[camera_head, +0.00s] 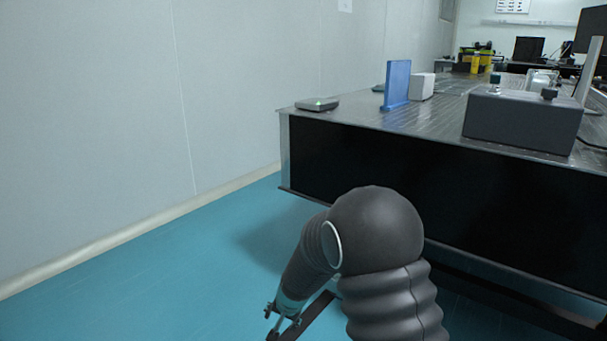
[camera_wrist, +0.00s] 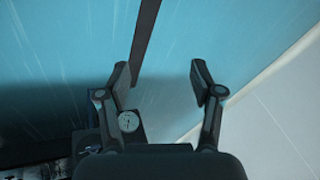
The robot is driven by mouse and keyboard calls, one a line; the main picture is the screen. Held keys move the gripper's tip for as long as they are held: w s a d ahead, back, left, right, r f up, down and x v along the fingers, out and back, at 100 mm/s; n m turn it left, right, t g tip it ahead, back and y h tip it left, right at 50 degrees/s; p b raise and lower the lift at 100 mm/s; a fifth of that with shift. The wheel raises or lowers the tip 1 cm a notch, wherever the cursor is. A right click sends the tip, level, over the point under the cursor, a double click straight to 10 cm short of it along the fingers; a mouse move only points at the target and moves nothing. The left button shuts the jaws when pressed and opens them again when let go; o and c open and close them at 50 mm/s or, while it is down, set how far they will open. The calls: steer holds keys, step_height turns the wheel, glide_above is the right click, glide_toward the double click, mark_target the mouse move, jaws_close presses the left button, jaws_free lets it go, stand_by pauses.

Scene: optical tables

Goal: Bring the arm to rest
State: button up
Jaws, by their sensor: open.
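My arm shows in the head view as a dark, rounded joint with a ribbed sleeve. Its forearm slants down to the left, in front of the optical table (camera_head: 340,120). My gripper shows in the wrist view (camera_wrist: 163,82) with its two fingers apart and nothing between them. Blue floor (camera_wrist: 190,40) lies beyond the fingertips. In the head view only a small part of the gripper shows near the bottom edge, low over the floor. The rest of it is cut off or hidden.
On the table stand a grey device with a green light (camera_head: 318,104), a blue upright plate (camera_head: 396,84), a white block (camera_head: 421,86) and a dark grey box (camera_head: 522,119). A pale wall (camera_head: 100,110) runs along the left. Blue floor (camera_head: 150,270) between wall and table is clear.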

steer(key=s+d+r+n+h+p, duration=0.1)
steer(key=s+d+r+p, duration=0.1)
steer(key=s+d+r, duration=0.5)
steer(key=s+d+r+n+t+p, duration=0.1)
steer(key=s+d+r+p, duration=0.2)
steer(key=s+d+r, duration=0.4)
steer(key=s+d+r+n+h+p, duration=0.1)
steer(key=s+d+r+p, duration=0.2)
steer(key=s+r, duration=1.4)
steer(key=d+r, duration=0.4)
steer(key=shift+d+r+n+t+h, duration=0.25)
steer(key=shift+d+n+t+h, duration=0.05)
steer(key=shift+d, duration=0.1)
